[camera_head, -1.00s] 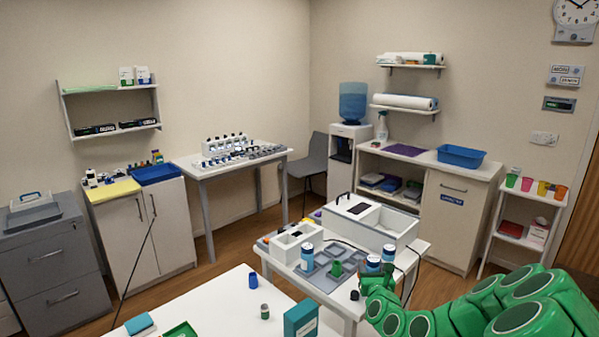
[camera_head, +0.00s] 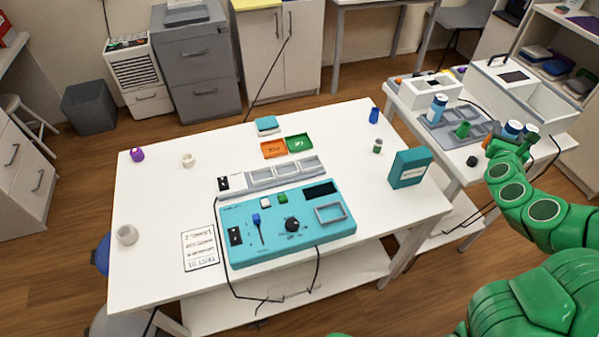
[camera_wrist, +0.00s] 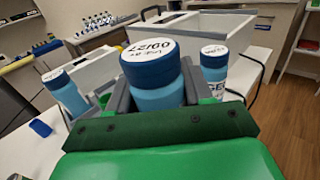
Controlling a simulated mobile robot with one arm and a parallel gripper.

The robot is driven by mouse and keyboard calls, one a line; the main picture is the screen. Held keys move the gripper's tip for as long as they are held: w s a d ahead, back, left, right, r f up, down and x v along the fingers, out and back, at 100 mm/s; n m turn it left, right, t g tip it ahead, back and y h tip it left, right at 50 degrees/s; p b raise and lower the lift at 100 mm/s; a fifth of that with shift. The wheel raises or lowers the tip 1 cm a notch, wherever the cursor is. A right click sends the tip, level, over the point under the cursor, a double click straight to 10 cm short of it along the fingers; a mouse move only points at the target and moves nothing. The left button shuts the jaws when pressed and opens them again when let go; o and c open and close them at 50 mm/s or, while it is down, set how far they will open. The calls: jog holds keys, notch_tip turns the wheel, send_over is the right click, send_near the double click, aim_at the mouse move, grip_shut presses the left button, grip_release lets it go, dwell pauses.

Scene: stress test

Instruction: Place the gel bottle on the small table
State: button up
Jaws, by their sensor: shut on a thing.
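My gripper (camera_head: 512,142) is at the right in the head view, over the smaller side table (camera_head: 478,172). In the wrist view its fingers are shut around a blue-capped bottle (camera_wrist: 155,78) with printing on its cap. I cannot tell whether this bottle is lifted or resting on the table. A similar bottle (camera_wrist: 214,72), its label partly reading "GEL", stands to the right, apart from the fingers. Another blue-capped bottle (camera_wrist: 66,94) stands to the left; it also shows in the head view (camera_head: 437,108). The held bottle's label is hidden.
A large white table (camera_head: 160,240) holds a turquoise device (camera_head: 270,250), a teal box (camera_head: 410,168) and small trays. The side table also carries a white open box (camera_head: 520,85), a grey tray (camera_head: 450,132) and a green cup (camera_head: 462,130). The large table's left part has free room.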

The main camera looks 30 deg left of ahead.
jog(key=shift+r, duration=0.5)
jog(key=shift+a+r, duration=0.35)
jog(key=shift+r, duration=0.5)
jog(key=s+a+r+n+g+y, duration=0.1)
jog(key=s+a+n+g+y, duration=0.3)
jog(key=a, duration=0.7)
jog(key=s+a+n+g+y, duration=0.2)
jog(key=s+a+n+y, duration=0.3)
jog(key=a, duration=0.6)
jog(key=s+a+r+n+g+y, duration=0.1)
jog(key=s+a+n+g+y, duration=0.15)
jog(key=a+y, duration=0.6)
jog(key=s+a+f+n+g, duration=0.35)
jog(key=s+a+g, duration=0.25)
jog(key=s+a, duration=0.3)
notch_tip(320, 180, down, 6)
jog(key=w, duration=0.1)
jog(key=shift+w+a+f, duration=0.15)
jog(key=shift+a+f, duration=0.1)
jog(key=shift+a, duration=0.15)
jog(key=shift+t, duration=0.25)
jog(key=shift+f, duration=4)
